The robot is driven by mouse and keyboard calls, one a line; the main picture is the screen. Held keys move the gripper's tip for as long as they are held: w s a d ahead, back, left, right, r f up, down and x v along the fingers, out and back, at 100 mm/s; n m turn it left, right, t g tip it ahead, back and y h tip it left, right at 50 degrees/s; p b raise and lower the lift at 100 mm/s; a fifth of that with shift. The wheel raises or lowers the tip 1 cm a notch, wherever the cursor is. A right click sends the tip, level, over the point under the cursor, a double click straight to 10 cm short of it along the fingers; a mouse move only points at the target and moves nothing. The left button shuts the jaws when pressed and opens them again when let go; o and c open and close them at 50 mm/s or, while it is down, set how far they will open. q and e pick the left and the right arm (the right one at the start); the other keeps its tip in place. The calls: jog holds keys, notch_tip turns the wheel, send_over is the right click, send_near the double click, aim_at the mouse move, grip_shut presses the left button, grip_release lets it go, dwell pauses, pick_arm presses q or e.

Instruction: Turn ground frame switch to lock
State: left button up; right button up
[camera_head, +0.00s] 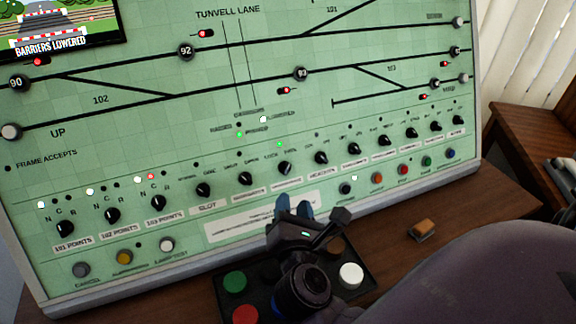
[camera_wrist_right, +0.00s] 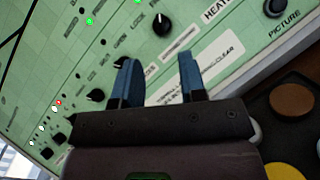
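The green panel (camera_head: 60,165) carries a row of black rotary knobs. The knob left of the heaters knob (camera_head: 320,157) is likely the ground frame switch (camera_head: 284,168); its label is too blurred to be sure. It also shows in the right wrist view (camera_wrist_right: 162,23), beside small lettering that seems to read "LOCK". Its exact pointer direction is hard to tell. My right gripper (camera_head: 294,206) is below this knob, in front of the panel's lower edge, apart from it. Its blue fingers (camera_wrist_right: 158,62) are open with nothing between them. My left gripper is not in view.
A dark button box (camera_head: 258,283) with green, red and white buttons sits under my right gripper. A small orange-brown block (camera_head: 423,230) lies on the wooden desk (camera_head: 485,205). Other knobs stand close on both sides. A screen (camera_head: 60,30) shows lowered barriers.

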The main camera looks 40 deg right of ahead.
aim_at(289, 166)
jog(key=p+x, duration=0.1)
jog(key=x, duration=0.9)
jog(key=shift+w+d, duration=0.1)
jog(key=shift+w, duration=0.15)
jog(key=c, duration=0.6)
